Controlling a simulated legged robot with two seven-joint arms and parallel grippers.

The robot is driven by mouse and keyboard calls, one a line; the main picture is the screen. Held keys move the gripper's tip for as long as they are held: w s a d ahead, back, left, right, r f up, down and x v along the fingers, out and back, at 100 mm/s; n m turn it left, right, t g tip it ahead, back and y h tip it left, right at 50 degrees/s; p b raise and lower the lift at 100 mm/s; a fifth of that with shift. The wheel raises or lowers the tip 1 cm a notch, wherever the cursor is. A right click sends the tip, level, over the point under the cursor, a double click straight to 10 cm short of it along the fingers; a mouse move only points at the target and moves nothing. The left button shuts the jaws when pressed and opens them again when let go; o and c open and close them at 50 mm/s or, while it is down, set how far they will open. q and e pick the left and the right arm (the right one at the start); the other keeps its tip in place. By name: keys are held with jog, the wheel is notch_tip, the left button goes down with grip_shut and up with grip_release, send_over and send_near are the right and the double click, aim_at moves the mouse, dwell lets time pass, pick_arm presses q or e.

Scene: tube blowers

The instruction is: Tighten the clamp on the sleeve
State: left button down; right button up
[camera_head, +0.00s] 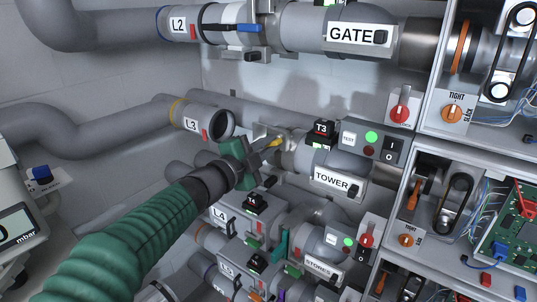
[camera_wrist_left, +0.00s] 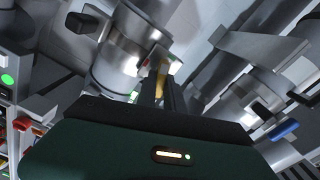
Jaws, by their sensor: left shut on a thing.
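My left gripper (camera_head: 262,150) reaches in at the middle pipe row, at the end of its green ribbed arm. It is shut on a small yellow lever (camera_head: 274,142), which looks like the clamp's handle. In the left wrist view the lever (camera_wrist_left: 162,76) shows between the dark fingers (camera_wrist_left: 164,92). The lever is beside the shiny metal sleeve (camera_wrist_left: 122,58) in that view. In the head view the sleeve (camera_head: 288,146) is partly hidden by my gripper, just left of the T3 block. The clamp band cannot be made out clearly. My right gripper is not in view.
The open grey pipe end L3 (camera_head: 218,124) is left of the sleeve. The T3 block (camera_head: 322,130), TEST switch box (camera_head: 366,140) and TOWER plate (camera_head: 334,180) crowd the right. The GATE pipe (camera_head: 312,28) runs above; the L4 box (camera_head: 240,212) is below.

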pick_arm(q)
jog(key=shift+d+f+m+b, duration=0.1)
jog(key=shift+f+m+b, duration=0.15)
jog(key=shift+m+b, duration=0.65)
jog(key=shift+f+m+b, duration=0.25)
jog(key=shift+m+b, duration=0.2)
jog(key=shift+m, duration=0.85)
jog(key=c, duration=1.5)
grip_release()
jog(key=shift+s, duration=0.1)
jog(key=shift+o, duration=0.2)
jog(key=shift+r, duration=0.2)
jog(key=b+v, duration=0.2)
jog(key=v, duration=1.5)
